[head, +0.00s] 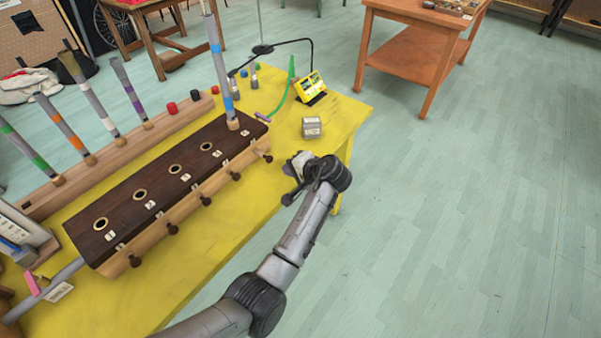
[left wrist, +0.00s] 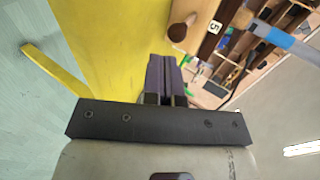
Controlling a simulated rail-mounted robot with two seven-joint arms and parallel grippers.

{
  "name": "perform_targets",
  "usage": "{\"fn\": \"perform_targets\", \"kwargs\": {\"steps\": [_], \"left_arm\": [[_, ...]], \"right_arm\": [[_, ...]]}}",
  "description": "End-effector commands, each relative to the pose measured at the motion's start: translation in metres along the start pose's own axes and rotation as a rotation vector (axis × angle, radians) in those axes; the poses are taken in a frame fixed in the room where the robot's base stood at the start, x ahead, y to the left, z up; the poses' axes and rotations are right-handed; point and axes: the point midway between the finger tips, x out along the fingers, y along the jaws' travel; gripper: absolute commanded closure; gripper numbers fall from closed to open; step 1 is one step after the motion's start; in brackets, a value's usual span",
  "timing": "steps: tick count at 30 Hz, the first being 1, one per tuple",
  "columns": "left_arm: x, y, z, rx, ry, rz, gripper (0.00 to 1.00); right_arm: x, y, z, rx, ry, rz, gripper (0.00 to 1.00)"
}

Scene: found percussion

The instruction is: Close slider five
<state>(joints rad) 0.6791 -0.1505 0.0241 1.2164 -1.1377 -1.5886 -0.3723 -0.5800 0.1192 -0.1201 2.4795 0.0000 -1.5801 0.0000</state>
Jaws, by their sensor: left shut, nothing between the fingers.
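The dark wooden box (head: 170,185) has a row of round holes and numbered labels, with knobbed sliders along its front. The slider five knob (head: 266,157) sticks out at the far end, below a grey tube with a blue band (head: 218,62) standing in the last hole. In the left wrist view the brown knob (left wrist: 182,28) shows beside the label 5 (left wrist: 215,27). My left gripper (head: 289,169) is beside this knob, on its outer side. Its fingers (left wrist: 160,62) are shut and empty, apart from the knob. My right gripper is not in view.
The box stands on a yellow table (head: 345,110). A small grey block (head: 311,127) and a yellow device (head: 310,87) lie past my left gripper. A wooden rack (head: 110,160) with several banded tubes stands behind the box. Open floor is to the right.

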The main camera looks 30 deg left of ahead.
Motion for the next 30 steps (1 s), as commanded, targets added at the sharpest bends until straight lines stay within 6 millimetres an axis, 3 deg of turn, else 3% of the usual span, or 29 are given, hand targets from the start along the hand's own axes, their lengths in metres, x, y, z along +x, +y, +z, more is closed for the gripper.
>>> {"fn": "perform_targets", "kwargs": {"steps": [3, 12, 30], "left_arm": [[0.023, 0.002, 0.000, 0.000, -0.002, -0.001, 1.00], [0.049, -0.015, 0.000, -0.001, -0.001, -0.001, 1.00], [0.056, -0.022, 0.000, -0.001, 0.000, 0.000, 1.00]], "right_arm": [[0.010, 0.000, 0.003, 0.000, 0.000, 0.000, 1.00], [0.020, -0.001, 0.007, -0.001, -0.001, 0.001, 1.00], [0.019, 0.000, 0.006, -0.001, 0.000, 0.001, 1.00]]}}
